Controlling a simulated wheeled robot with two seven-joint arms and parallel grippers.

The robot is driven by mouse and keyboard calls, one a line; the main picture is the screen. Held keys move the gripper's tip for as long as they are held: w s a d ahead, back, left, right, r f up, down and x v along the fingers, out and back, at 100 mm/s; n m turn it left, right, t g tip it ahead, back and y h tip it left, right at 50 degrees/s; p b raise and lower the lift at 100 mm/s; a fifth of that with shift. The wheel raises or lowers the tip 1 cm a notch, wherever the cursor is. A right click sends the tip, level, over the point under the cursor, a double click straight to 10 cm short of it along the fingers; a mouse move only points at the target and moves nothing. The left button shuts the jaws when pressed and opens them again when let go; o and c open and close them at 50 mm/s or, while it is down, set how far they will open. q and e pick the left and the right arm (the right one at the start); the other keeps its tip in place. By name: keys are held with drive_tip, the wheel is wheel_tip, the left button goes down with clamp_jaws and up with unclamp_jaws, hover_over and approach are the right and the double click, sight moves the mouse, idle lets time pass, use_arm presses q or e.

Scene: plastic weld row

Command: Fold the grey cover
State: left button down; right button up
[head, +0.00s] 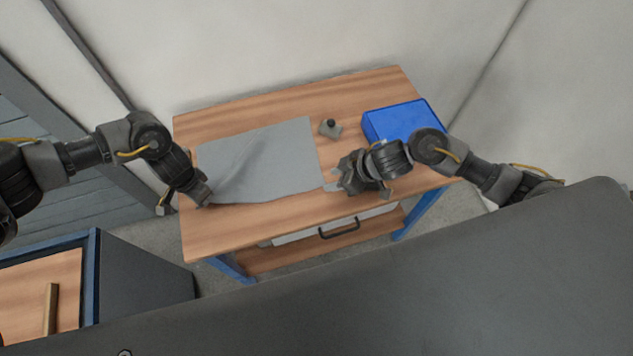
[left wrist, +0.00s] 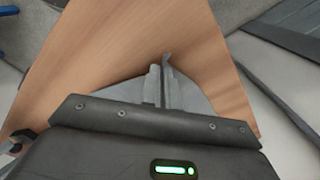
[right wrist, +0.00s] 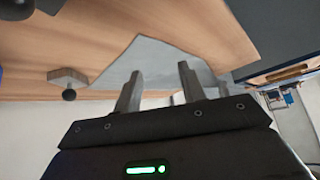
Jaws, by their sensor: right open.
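The grey cover (head: 275,160) lies on the wooden table, mostly flat, with creases running up from its near left corner. My left gripper (head: 205,203) is at that corner. In the left wrist view its fingers (left wrist: 162,85) are close together with a bit of grey cloth showing at their tips. My right gripper (head: 332,187) is at the cover's near right corner. In the right wrist view its fingers (right wrist: 160,72) stand apart, with the cover (right wrist: 160,58) behind them; no cloth is seen gripped. The near right corner is partly hidden by this gripper.
A blue box (head: 395,120) is at the table's right. The table (head: 225,232) has a free strip along its near edge. A blue-edged cabinet (head: 140,270) stands at the lower left.

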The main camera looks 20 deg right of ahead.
sight(316, 183)
drive_tip(key=shift+t, duration=0.5)
drive_tip(key=shift+w+a+f, duration=0.35)
drive_tip(key=shift+w+f, duration=0.25)
drive_tip(key=shift+f, duration=0.55)
drive_tip(key=shift+w+a+f, duration=0.4)
drive_tip(key=shift+w+f, duration=0.25)
drive_tip(key=shift+f, duration=0.5)
drive_tip(key=shift+w+a+f, duration=0.35)
drive_tip(key=shift+w+f, duration=0.25)
drive_tip(key=shift+f, duration=0.55)
drive_tip(key=shift+f, duration=0.1)
drive_tip(key=shift+c, duration=0.2)
drive_tip(key=shift+s, duration=0.1)
clamp_jaws()
drive_tip(key=shift+r, duration=2.5)
